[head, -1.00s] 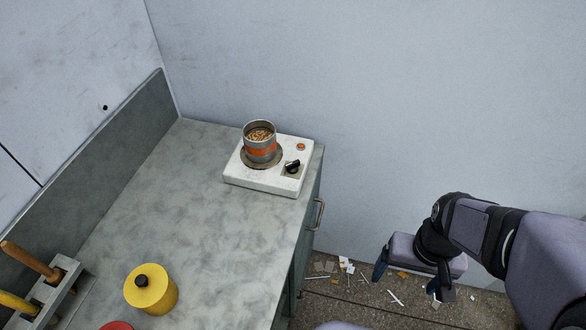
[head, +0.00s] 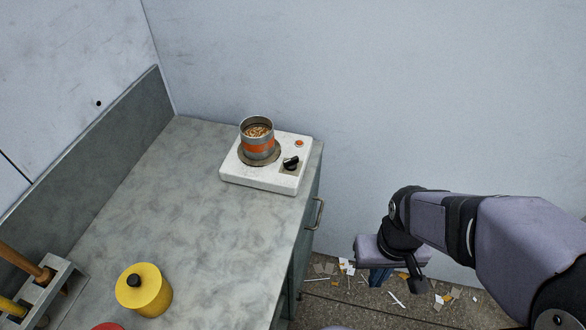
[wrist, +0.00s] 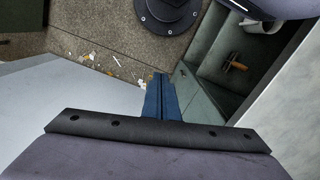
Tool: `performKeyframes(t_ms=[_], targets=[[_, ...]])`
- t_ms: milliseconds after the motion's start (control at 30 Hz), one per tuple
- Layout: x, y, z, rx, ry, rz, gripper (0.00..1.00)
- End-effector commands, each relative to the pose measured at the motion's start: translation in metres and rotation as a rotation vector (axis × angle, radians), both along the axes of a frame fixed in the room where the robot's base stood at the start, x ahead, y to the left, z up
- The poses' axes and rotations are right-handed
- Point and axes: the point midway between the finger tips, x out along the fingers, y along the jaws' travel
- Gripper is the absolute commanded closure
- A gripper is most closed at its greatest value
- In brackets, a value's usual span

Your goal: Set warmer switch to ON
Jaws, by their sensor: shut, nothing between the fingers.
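The warmer (head: 263,178) is a white box near the back right corner of the counter in the head view. Its black knob switch (head: 291,163) is on the right part of the top, beside a small round orange light or button (head: 299,143). A metal can with an orange band (head: 257,146) stands on the warmer's round plate, with brown contents. My gripper (head: 381,275) is off to the right of the counter, over the floor and well apart from the warmer. In the wrist view its blue fingers (wrist: 160,97) are together with nothing between them. The warmer is not in the wrist view.
A yellow lidded canister (head: 146,294) and a rack with wooden-handled tools (head: 40,290) stand at the counter's front left. The counter (head: 190,215) between them and the warmer is clear. A cabinet handle (head: 318,214) sticks out on the right side. Litter (head: 396,299) lies on the floor.

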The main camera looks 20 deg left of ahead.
Motion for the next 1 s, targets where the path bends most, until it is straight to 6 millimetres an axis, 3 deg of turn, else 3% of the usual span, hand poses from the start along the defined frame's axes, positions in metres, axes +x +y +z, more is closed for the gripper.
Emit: performKeyframes(t_ms=[33, 167, 300, 400, 600, 700, 1000], targets=[[0.017, 0.021, -0.007, 0.011, -0.029, 0.060, 1.00], [0.061, 0.076, 0.007, 0.057, -0.117, 0.158, 1.00], [0.100, 0.126, 0.038, 0.114, -0.202, 0.234, 1.00], [0.125, 0.152, 0.067, 0.153, -0.260, 0.276, 1.00], [0.162, 0.180, 0.128, 0.211, -0.363, 0.346, 1.00], [0.169, 0.189, 0.150, 0.227, -0.390, 0.398, 1.00], [0.159, 0.186, 0.147, 0.207, -0.357, 0.518, 1.00]])
